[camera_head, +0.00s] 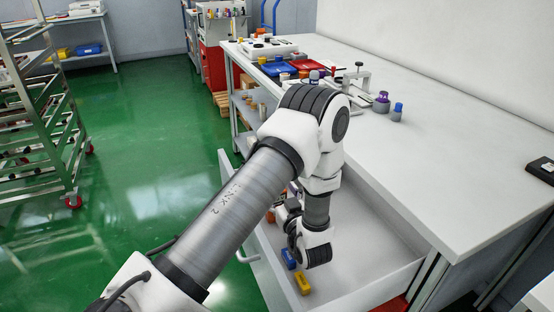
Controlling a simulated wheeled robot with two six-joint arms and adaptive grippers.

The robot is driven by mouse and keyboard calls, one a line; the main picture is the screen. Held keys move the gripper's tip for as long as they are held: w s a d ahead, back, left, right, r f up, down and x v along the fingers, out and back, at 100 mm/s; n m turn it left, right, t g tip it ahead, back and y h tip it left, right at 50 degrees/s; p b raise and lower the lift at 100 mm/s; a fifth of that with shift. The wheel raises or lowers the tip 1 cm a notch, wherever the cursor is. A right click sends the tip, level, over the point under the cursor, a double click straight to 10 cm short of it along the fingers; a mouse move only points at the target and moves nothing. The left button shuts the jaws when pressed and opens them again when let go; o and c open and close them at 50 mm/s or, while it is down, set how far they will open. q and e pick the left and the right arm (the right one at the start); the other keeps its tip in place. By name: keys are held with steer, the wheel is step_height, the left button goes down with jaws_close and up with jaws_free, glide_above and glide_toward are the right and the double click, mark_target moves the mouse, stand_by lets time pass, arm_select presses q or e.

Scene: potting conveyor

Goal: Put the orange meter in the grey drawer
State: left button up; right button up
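The grey drawer (376,226) is pulled out below the white bench, and its inside is pale. My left arm reaches over it from the lower left. The dark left gripper (284,212) is low at the drawer's left part, mostly hidden behind my own wrist, so its fingers cannot be made out. A small orange patch (270,216) shows just left of the gripper; I cannot tell whether it is the orange meter or whether it is held. A blue item (288,259) and a yellow item (303,284) lie in the drawer's near left part. My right gripper is out of view.
The white bench top (440,150) is mostly clear. A black device (541,170) lies at the right. A wheeled rack (40,120) stands left.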

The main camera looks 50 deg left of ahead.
arm_select(q)
steer(key=shift+d+r, duration=0.1)
steer(key=shift+r, duration=0.15)
steer(key=v, duration=0.7)
steer(key=shift+s+d, duration=0.15)
